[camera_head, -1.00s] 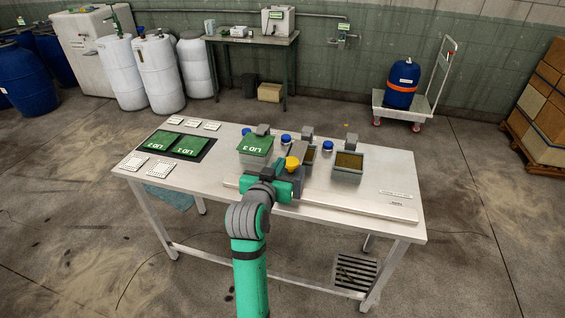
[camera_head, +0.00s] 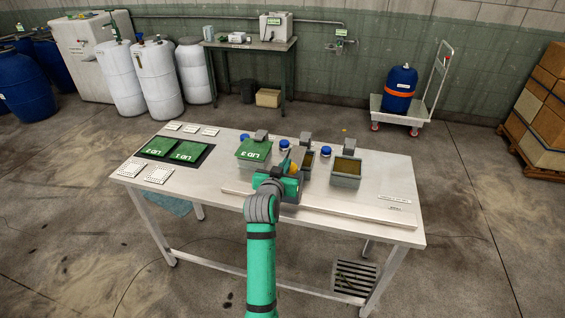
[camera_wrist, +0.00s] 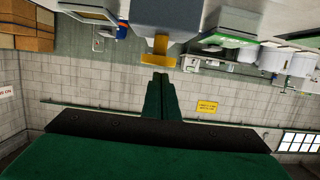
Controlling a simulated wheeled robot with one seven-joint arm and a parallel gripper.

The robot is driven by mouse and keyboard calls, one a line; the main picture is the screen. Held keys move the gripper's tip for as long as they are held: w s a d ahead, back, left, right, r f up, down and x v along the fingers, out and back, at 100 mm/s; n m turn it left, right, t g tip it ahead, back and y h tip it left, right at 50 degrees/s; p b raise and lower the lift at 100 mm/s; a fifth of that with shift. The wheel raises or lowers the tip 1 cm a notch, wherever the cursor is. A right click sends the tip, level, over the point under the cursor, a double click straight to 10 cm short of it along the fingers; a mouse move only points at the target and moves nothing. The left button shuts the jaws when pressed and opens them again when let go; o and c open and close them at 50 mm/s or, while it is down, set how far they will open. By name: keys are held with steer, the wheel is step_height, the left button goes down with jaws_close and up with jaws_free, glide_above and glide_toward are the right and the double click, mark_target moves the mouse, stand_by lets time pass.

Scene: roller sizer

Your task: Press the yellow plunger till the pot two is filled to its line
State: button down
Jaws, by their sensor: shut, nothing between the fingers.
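The yellow plunger (camera_head: 294,168) sits on a grey dispenser body at the middle pot (camera_head: 309,160), which I take as pot two. In the wrist view the yellow plunger (camera_wrist: 160,47) stands out from the grey body (camera_wrist: 172,14). My gripper (camera_head: 285,166) is shut and empty, right at the plunger, and partly hides it. In the wrist view its green fingertips (camera_wrist: 160,76) are together just below the plunger; I cannot tell whether they touch. The middle pot is partly hidden; brownish content shows, but its line and level cannot be read.
A left pot (camera_head: 253,162) wears a green lid, and an open right pot (camera_head: 345,181) holds brownish content. Two green lids (camera_head: 185,151) lie on a dark mat. Blue-capped containers stand behind the pots. A long pale bar (camera_head: 350,222) runs along the front edge.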

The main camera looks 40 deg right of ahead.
steer(key=shift+f, duration=0.3)
steer(key=shift+s+d+f, duration=0.1)
steer(key=shift+d, duration=0.1)
steer(key=shift+s+d, duration=0.25)
steer(key=shift+d, duration=0.05)
steer(key=shift+w+a+f, duration=0.1)
steer(key=shift+a+f, duration=0.05)
steer(key=shift+f, duration=0.65)
steer(key=shift+w+a+f, duration=0.1)
steer(key=shift+a+f, duration=0.05)
steer(key=shift+f, duration=0.6)
steer(key=shift+s, duration=0.1)
step_height(320, 180, up, 5)
steer(key=shift+f, duration=0.15)
steer(key=v, duration=1)
